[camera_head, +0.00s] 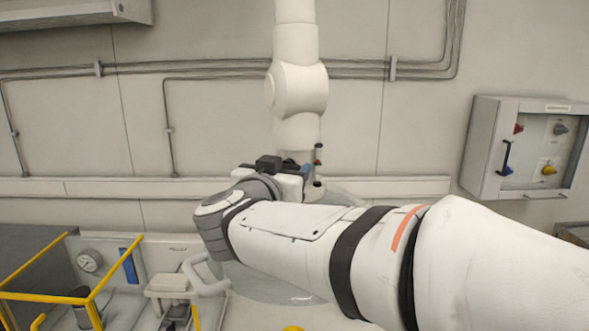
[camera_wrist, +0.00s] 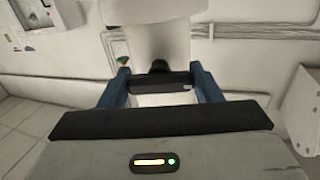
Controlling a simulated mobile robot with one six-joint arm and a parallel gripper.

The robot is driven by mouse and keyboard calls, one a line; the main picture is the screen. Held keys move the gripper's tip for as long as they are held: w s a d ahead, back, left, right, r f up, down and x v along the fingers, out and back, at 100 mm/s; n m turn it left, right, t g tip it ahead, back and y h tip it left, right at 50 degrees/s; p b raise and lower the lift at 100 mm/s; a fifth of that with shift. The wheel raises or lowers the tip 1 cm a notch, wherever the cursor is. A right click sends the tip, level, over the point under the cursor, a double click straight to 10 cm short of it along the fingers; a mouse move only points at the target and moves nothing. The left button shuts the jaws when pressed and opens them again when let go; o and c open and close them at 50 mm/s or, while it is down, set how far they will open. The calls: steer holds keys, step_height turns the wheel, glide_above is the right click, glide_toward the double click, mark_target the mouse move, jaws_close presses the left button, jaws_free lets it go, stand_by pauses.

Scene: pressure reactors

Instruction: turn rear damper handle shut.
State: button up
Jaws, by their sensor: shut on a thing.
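The rear damper sits on a white vertical duct (camera_head: 297,45) in the middle of the head view. Its dark handle (camera_head: 318,160) shows beside the lower duct, just right of my gripper (camera_head: 303,170). In the wrist view the black handle bar (camera_wrist: 162,80) lies crosswise below the pale duct (camera_wrist: 165,30). My gripper (camera_wrist: 163,84) has its two blue fingers at either end of this bar and is shut on it. My own arm and gripper hide part of the handle and the duct's lower end in the head view.
A wall box with coloured knobs (camera_head: 530,148) hangs at the right. Yellow rails (camera_head: 48,297) and a gauge (camera_head: 89,260) stand at lower left. A transparent rounded surface (camera_head: 262,283) lies below my arm. Conduits (camera_head: 215,68) run along the wall.

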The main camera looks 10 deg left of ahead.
steer(key=shift+o, duration=0.2)
steer(key=shift+s+a, duration=0.1)
steer(key=shift+a, duration=0.05)
steer(key=shift+m, duration=0.3)
steer(key=shift+c, duration=0.2)
steer(key=m+b, duration=0.1)
steer(key=m, duration=0.1)
steer(key=shift+f+m+b, duration=0.15)
steer(key=shift+m+b, duration=0.25)
steer(key=m+b, duration=0.1)
steer(key=m, duration=0.2)
steer(key=shift+b, duration=0.35)
steer(key=shift+m+b, duration=0.55)
steer(key=shift+m, duration=0.55)
steer(key=o, duration=1)
